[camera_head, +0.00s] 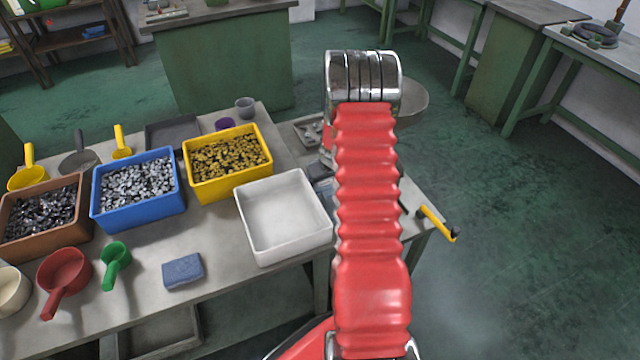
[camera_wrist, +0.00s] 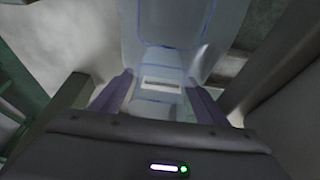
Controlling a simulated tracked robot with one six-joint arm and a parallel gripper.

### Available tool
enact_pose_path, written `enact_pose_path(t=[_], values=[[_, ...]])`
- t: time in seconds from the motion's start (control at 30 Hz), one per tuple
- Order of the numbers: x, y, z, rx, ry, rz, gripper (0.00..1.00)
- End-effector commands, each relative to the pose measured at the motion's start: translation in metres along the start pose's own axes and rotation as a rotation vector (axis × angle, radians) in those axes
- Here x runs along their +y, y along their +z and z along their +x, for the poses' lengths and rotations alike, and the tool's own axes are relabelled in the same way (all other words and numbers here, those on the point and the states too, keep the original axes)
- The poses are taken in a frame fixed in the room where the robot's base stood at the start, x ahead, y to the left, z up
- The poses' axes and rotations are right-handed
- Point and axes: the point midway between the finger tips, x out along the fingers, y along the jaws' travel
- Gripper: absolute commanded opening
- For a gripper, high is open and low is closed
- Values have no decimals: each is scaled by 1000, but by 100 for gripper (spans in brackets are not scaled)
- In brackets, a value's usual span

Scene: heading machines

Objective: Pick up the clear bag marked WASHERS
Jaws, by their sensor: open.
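In the wrist view my gripper (camera_wrist: 158,98) is open, with one purple-grey finger on each side. A translucent, pale bluish thing (camera_wrist: 185,30) lies ahead of and between the fingers, with a small light strip on it. It may be the clear bag, but no WASHERS marking can be read. I cannot tell whether the fingers touch it. In the head view my red arm hides the gripper, and I see no bag that I can identify.
The grey table (camera_head: 225,240) carries brown (camera_head: 12,250), blue (camera_head: 140,217) and yellow (camera_head: 232,188) bins of small metal parts, an empty white tray (camera_head: 290,253), several scoops and a blue block (camera_head: 182,272). A yellow-handled bar (camera_head: 437,224) juts past the right edge. Open green floor lies right.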

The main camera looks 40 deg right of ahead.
Motion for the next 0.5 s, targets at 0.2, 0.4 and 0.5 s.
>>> enact_pose_path(t=[0.2, 0.4, 0.5], values=[[0, 0, 0, 0, 0, 0, 68], [0, 0, 0, 0, 0, 0, 60], [0, 0, 0, 0, 0, 0, 53]])
